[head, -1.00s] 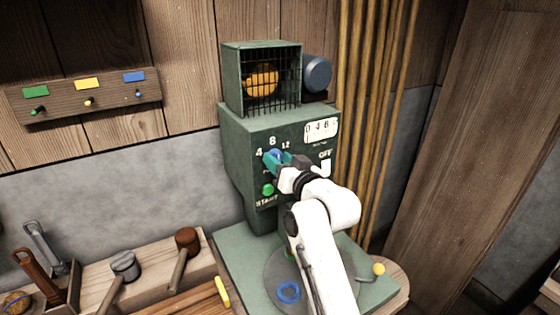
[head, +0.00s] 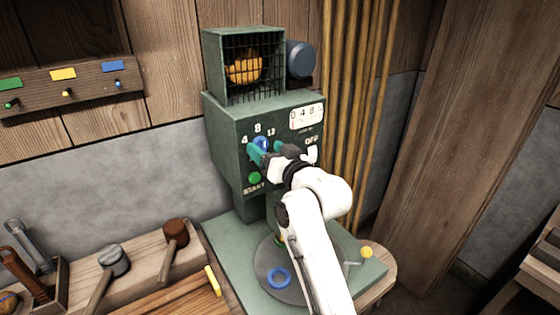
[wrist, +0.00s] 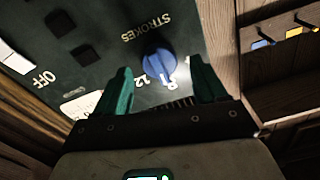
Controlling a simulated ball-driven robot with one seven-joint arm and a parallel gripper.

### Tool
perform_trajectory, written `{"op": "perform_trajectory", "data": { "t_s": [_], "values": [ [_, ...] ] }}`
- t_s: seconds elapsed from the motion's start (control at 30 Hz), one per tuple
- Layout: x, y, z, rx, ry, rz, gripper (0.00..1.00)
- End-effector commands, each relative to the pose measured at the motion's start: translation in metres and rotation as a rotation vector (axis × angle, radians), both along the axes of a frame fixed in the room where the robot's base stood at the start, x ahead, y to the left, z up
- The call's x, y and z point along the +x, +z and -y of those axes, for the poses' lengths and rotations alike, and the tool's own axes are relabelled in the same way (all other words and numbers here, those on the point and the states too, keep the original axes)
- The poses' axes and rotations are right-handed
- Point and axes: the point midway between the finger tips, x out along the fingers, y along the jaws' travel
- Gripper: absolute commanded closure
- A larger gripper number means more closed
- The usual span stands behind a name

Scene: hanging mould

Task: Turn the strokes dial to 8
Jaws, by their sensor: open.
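The blue strokes dial (head: 260,143) is on the front of the green machine (head: 228,135), under the numbers 4, 8 and 12. In the wrist view the dial (wrist: 158,66) shows upside down below the word STROKES, with 12 and part of 8 beside it. I cannot tell for certain which number it points to. My gripper (head: 268,150) is open in front of the dial. In the wrist view its teal fingers (wrist: 160,78) stand apart, one on each side of the dial, with a gap to each.
A green START button (head: 254,178) is just below the dial. A white OFF switch (head: 312,154) is to the right, under a counter plate (head: 307,116). A caged box (head: 243,65) tops the machine. Mallets (head: 175,240) lie on the bench at left.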

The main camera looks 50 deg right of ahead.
Motion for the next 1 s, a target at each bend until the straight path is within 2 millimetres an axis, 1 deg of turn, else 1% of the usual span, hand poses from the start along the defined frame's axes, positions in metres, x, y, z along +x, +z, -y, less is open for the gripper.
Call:
{"op": "perform_trajectory", "data": {
  "t_s": [0.1, 0.3, 0.4, 0.5, 0.7, 1.0],
  "values": [
    [-0.02, -0.003, -0.006, -0.001, -0.001, 0.0, 0.29],
    [-0.058, -0.003, -0.017, -0.001, 0.0, 0.0, 0.29],
    [-0.073, -0.003, -0.021, 0.0, 0.0, 0.0, 0.29],
    [-0.083, -0.002, -0.024, 0.0, 0.0, 0.0, 0.29],
    [-0.092, -0.001, -0.026, 0.0, 0.0, -0.001, 0.29],
    [-0.091, -0.001, -0.026, 0.0, 0.0, -0.001, 0.29]
  ]
}}
